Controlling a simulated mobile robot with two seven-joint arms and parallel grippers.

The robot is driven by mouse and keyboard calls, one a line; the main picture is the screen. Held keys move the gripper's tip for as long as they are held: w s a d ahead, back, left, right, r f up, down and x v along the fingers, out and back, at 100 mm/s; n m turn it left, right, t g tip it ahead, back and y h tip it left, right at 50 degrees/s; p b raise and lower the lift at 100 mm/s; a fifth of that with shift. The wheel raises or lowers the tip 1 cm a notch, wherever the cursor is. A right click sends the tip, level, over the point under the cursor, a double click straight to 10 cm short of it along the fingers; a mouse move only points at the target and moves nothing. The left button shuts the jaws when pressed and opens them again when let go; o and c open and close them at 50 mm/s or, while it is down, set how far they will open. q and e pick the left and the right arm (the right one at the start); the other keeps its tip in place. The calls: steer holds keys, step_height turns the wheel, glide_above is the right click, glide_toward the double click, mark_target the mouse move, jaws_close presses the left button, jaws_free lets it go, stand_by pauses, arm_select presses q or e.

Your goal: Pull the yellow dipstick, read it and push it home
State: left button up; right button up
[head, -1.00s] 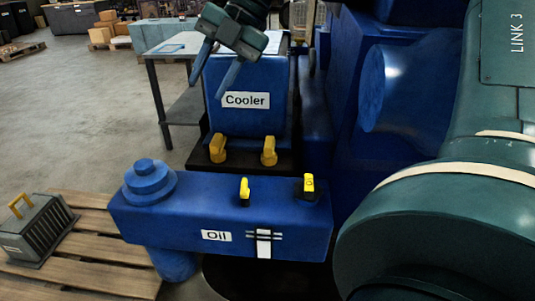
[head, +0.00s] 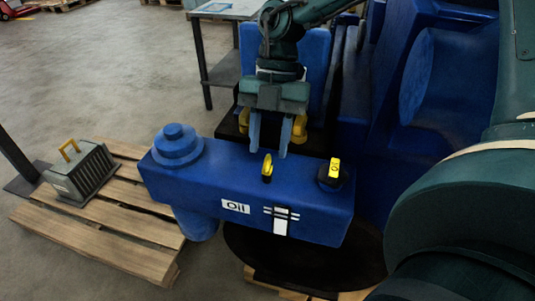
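The blue block labelled "Oil" (head: 175,180) stands in the middle of the head view. A small yellow handle, which looks like the dipstick (head: 267,165), stands upright on its top with a dark lower part. A second yellow piece with a dark mark (head: 335,167) sits on a black base near the block's right end. My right gripper (head: 269,149) points down just behind and above the dipstick handle. Its two fingers are apart, with nothing seen between them, and it appears clear of the handle. My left gripper is out of view.
A round blue cap (head: 174,143) rises at the block's left end. A grey box with a yellow handle (head: 80,172) sits on a wooden pallet (head: 92,238). Blue engine parts (head: 440,80) stand at right.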

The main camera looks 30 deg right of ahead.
mark_target(268, 155)
steer(key=shift+x, duration=1.85)
steer(key=shift+c, duration=0.5)
jaws_close()
